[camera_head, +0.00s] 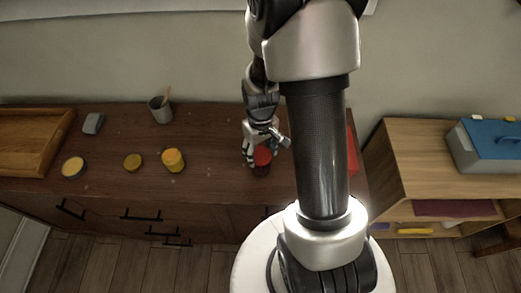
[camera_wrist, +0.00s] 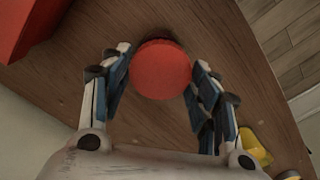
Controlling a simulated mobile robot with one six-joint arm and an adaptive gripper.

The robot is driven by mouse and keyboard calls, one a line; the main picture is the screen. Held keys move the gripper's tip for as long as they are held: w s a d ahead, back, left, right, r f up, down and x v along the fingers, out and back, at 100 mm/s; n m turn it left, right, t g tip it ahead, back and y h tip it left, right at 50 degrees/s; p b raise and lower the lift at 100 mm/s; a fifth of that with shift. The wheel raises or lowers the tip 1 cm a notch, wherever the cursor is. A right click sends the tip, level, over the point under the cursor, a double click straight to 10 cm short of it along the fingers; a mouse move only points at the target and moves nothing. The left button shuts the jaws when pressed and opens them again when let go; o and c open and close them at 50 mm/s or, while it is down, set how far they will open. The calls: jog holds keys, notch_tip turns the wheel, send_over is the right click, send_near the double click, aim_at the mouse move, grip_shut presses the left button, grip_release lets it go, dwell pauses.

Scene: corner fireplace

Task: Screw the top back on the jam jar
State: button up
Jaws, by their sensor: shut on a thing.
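The jam jar (camera_head: 261,170) stands upright on the brown cabinet top, a small dark red jar under my gripper. Its red round top (camera_head: 263,155) shows at the jar's mouth. In the wrist view the red top (camera_wrist: 160,72) is seen from above between the fingers, with a darker red edge behind it. My gripper (camera_head: 256,158) points down and is shut on the red top, one finger on each side. The top covers most of the jar in the wrist view. I cannot tell whether it is seated or threaded.
A red box (camera_wrist: 22,28) is nearby.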

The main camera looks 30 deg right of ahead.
dwell(0.3)
jog(key=shift+m, duration=1.5)
jog(key=m, duration=0.4)
jog(key=o, duration=1.2)
jog(key=shift+r+p, duration=2.4)
jog(key=shift+r, duration=0.6)
